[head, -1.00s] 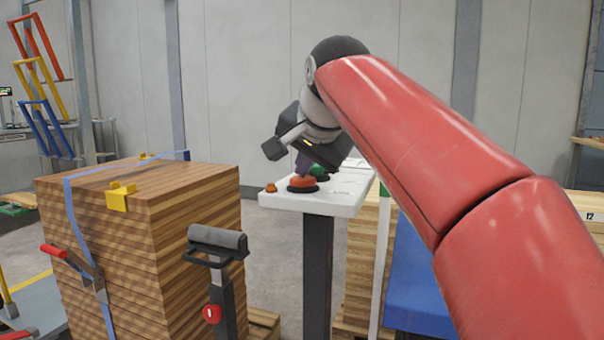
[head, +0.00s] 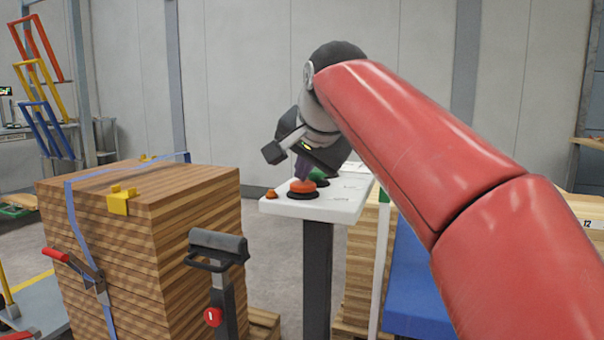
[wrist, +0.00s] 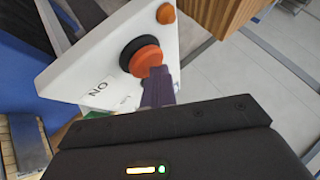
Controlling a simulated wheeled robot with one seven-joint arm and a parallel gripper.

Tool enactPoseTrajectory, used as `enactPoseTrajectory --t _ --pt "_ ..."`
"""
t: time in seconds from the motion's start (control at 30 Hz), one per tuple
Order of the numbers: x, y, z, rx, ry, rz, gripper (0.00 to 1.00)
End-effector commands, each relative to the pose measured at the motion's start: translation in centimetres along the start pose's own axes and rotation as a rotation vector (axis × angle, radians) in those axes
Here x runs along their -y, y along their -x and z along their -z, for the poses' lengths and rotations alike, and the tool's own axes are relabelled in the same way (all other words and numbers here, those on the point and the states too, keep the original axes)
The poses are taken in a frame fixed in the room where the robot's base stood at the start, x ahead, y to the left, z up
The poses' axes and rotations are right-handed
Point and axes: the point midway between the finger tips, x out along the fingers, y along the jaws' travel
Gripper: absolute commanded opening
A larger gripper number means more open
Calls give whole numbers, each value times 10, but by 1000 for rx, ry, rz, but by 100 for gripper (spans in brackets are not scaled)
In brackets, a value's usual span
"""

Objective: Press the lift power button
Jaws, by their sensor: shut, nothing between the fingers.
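The white slanted control panel (head: 345,200) stands on a dark post. It carries a large red-orange button (head: 302,187) on a black base, a small orange button (head: 271,194) and a green button (head: 320,175) partly behind my gripper. My gripper (head: 301,172) is shut and empty, its purple fingers pointing down at the red-orange button. In the wrist view, my fingertips (wrist: 157,82) overlap the edge of the red-orange button (wrist: 147,61); I cannot tell whether they touch. A label reading upside-down "ON" (wrist: 98,88) lies beside it. Which button is lift power is not readable.
A strapped stack of wooden boards (head: 190,240) stands left of the panel. A black-handled post with a red knob (head: 222,280) stands in front. A blue surface (head: 418,290) lies at the right, below my arm.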

Motion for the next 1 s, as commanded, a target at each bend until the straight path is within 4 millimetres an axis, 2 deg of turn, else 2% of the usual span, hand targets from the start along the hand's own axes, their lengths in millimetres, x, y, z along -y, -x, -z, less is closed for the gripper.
enactPoseTrajectory --t 0.5,1.0 --pt "27 38 28 -5 0 4 0" --pt "27 39 28 -8 0 6 0"
